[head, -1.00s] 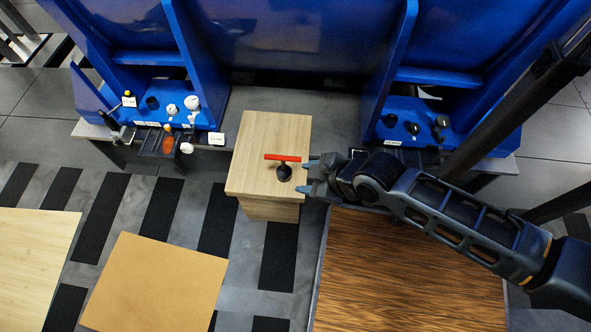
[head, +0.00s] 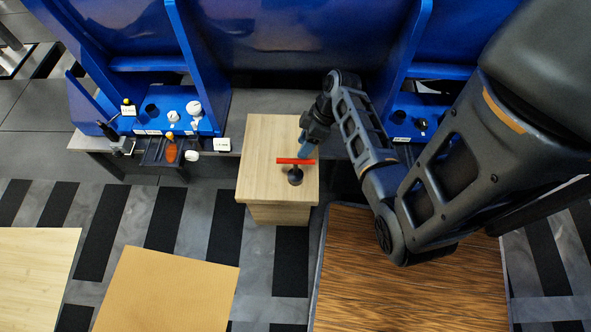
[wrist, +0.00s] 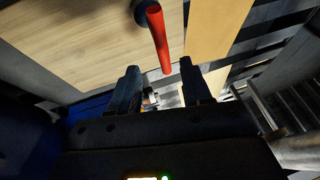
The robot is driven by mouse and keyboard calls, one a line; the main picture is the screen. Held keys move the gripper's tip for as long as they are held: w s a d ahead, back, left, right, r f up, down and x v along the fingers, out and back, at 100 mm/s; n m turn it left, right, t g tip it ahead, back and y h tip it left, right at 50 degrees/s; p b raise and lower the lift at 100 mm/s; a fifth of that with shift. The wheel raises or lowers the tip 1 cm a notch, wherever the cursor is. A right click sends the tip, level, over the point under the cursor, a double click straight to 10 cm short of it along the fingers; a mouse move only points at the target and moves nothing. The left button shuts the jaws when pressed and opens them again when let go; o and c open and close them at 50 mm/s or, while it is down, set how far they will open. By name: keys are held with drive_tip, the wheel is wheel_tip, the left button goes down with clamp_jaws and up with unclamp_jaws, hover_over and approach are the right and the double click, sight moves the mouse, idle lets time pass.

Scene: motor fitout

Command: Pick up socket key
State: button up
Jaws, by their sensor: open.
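The socket key has a red bar handle (head: 296,161) on top of a dark round base (head: 295,176). It stands on the light wooden block (head: 262,150). My gripper (head: 305,150) is at the far side of the red bar, close to it in the picture. In the wrist view the red bar (wrist: 158,38) lies ahead of my gripper (wrist: 160,80), between the lines of its two fingers. The fingers are open with nothing between them.
Blue racks stand behind, with a shelf of small tools and knobs (head: 170,125) at left and a blue shelf (head: 408,125) partly behind my arm. A dark wood-grain table (head: 400,300) lies front right. A tan board (head: 165,295) lies front left. Striped floor shows between.

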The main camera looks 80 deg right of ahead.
sight(297, 160)
drive_tip(key=shift+s+x, duration=0.1)
drive_tip(key=shift+x, duration=1.3)
drive_tip(key=shift+s+x, duration=0.15)
drive_tip(key=shift+x, duration=1.2)
drive_tip(key=shift+a+f+b, duration=0.2)
drive_tip(key=shift+f+b, duration=0.1)
clamp_jaws()
